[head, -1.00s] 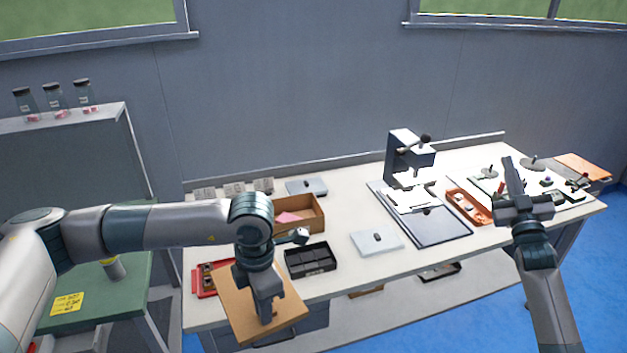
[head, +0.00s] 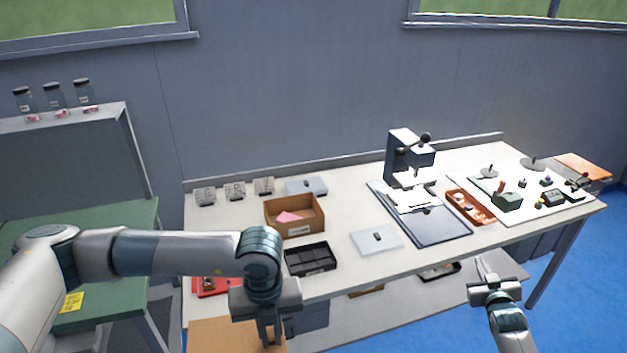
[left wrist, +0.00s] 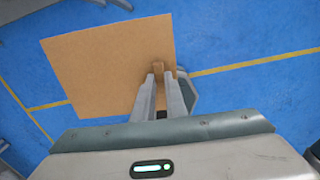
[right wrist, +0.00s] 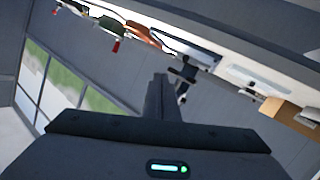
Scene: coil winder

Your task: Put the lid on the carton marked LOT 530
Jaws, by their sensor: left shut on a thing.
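A flat square brown lid (head: 215,335) hangs low in front of the table at the bottom of the head view, partly cut off by the frame. My left gripper (head: 269,335) is shut on its small raised grip. The left wrist view shows the lid (left wrist: 105,62) over the blue floor, with the fingertips (left wrist: 160,76) at its right edge area. An open brown carton (head: 297,230) with a pink thing inside stands on the table beyond the lid; I cannot read a lot mark on it. My right gripper (head: 486,270) is empty, its fingers together, in front of the table.
A black divided tray (head: 310,260) stands just in front of the carton, and a red tray (head: 210,288) is left of it. A grey flat lid (head: 376,240) lies to the right. A microscope-like stand (head: 405,165) stands further right. A green table (head: 110,215) is at left.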

